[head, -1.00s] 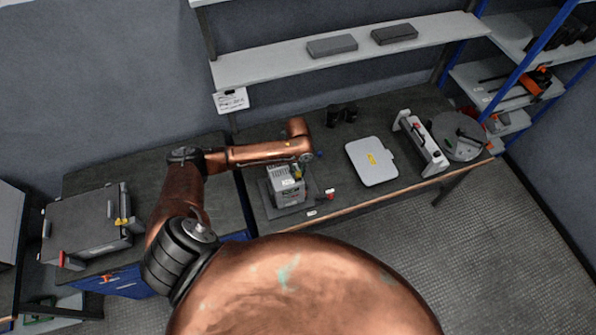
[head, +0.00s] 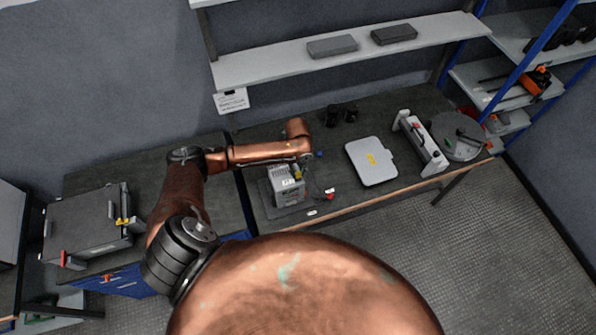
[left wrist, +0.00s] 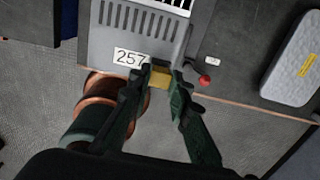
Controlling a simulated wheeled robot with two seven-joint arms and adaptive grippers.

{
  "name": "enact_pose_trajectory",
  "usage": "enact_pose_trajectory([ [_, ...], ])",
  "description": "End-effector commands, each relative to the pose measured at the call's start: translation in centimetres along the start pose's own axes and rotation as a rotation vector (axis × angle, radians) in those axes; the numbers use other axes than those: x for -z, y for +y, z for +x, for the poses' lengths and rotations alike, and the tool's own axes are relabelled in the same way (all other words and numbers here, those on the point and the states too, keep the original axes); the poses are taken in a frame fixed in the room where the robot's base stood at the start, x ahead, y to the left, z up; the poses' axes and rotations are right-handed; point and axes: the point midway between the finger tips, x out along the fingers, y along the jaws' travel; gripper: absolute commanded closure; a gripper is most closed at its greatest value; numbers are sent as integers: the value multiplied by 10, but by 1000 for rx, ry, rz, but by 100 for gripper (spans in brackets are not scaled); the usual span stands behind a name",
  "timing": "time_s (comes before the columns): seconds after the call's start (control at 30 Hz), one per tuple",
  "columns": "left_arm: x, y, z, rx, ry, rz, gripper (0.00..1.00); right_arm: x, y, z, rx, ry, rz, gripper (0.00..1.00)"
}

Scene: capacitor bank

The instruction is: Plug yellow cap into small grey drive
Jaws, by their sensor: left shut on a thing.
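The small grey drive (head: 287,192) is a vented box on a dark base plate on the bench. In the left wrist view the drive (left wrist: 128,38) carries a white label reading 257. My left gripper (left wrist: 163,72) is shut on the yellow cap (left wrist: 160,78), close to the drive's edge beside the label. Whether the cap touches the drive or sits in a socket cannot be told. In the head view the yellow cap (head: 298,172) is a small patch at the drive's top, below my copper wrist. My right gripper is out of view.
A red-tipped piece (head: 330,191) lies right of the drive; it also shows in the left wrist view (left wrist: 204,80). A pale flat case (head: 371,162) with a yellow mark lies further right, beyond clear bench. A shelf (head: 290,62) runs above the bench.

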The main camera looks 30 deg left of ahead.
Motion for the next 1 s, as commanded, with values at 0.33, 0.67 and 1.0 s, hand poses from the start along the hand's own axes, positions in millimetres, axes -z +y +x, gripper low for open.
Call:
enact_pose_trajectory([
  [0.33,0,0,-1,0,0,0,93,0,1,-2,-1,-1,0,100],
  [0.67,0,0,0,0,0,0,93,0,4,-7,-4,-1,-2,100],
  [1.0,0,0,2,0,0,0,93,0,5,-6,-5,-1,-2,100],
])
